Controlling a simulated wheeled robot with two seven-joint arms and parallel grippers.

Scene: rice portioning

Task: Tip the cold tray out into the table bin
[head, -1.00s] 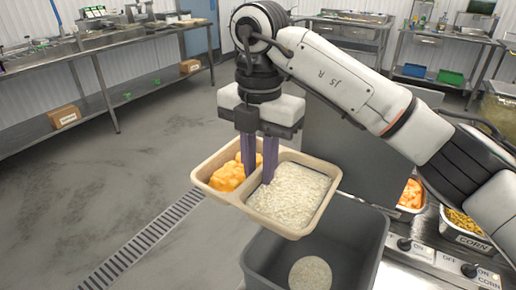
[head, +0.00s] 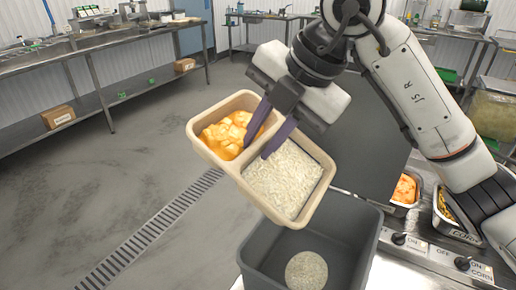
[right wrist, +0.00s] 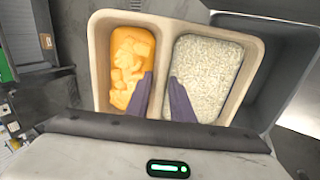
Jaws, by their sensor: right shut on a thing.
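The cold tray (head: 322,215) is a beige tray with two compartments, orange chunks (head: 228,135) in the left one and white rice (head: 285,178) in the right one. My right gripper (head: 262,137) is shut on the tray at the divider, and it also shows in the right wrist view (right wrist: 160,98). The tray is tilted, its rice end lower and over the table bin. The food is still in both compartments. The table bin (head: 345,258) is a dark grey open box below the tray, with a round patch of rice (head: 306,270) on its floor. My left gripper is not in view.
Right of the bin is a steel counter with control knobs (head: 399,238) and metal pans of orange food (head: 404,190) and corn (head: 445,208). A dark grey panel (head: 365,135) stands behind the bin. Floor at left is clear, with a drain grate (head: 150,230).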

